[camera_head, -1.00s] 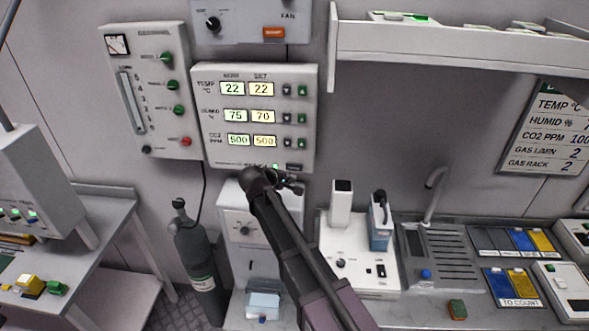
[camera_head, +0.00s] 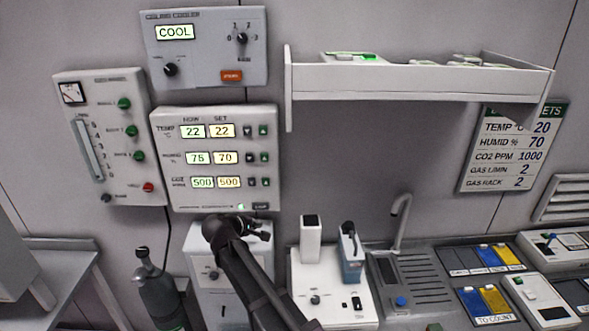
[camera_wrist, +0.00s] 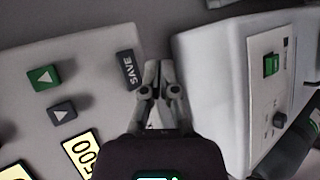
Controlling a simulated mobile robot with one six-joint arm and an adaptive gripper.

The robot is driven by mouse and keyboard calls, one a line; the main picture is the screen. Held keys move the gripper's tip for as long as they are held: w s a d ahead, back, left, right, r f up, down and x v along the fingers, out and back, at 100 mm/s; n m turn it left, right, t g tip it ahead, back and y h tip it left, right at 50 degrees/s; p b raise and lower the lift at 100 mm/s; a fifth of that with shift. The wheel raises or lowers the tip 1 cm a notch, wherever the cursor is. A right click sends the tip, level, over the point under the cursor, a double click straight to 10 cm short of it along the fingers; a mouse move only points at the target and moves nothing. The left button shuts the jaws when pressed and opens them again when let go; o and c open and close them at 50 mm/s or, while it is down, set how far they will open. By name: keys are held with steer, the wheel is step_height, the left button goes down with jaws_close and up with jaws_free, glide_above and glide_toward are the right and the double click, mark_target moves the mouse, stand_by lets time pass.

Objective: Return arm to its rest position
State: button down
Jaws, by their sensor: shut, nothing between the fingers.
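My gripper (camera_head: 262,229) is at the end of my dark arm, just below the lower edge of the wall control panel (camera_head: 215,198) in the head view. It also shows in the wrist view (camera_wrist: 158,68), where its fingers are together with nothing between them. There the tips are close beside the SAVE button (camera_wrist: 130,70); I cannot tell whether they touch it. The panel reads temperature 22 and 22, humidity 75 and 70, CO2 500 and 500. A small green light shows near its bottom right.
A white cabinet (camera_head: 205,255) stands behind my arm, with a grey gas cylinder (camera_head: 160,295) to its left. The bench (camera_head: 425,325) carries a white device (camera_head: 330,285) and a curved tap (camera_head: 400,215). A white shelf (camera_head: 420,98) projects above; open space lies between shelf and bench.

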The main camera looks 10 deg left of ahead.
steer(key=s+d+f+m+g, duration=0.1)
steer(key=d+f+m+g, duration=0.25)
steer(key=d, duration=0.85)
steer(key=s+d+f+m+g, duration=0.15)
steer(key=d+m, duration=0.25)
steer(key=d, duration=0.8)
steer(key=s+d+f+m+g+y, duration=0.2)
steer(key=s+d, duration=0.4)
steer(key=d, duration=0.3)
steer(key=s+d+f+m+g+y, duration=0.2)
steer(key=s+d+m, duration=0.3)
steer(key=d, duration=0.5)
steer(key=shift+s+d+m+g, duration=0.25)
steer(key=shift+s+m+g, duration=0.1)
steer(key=shift+s+g, duration=0.45)
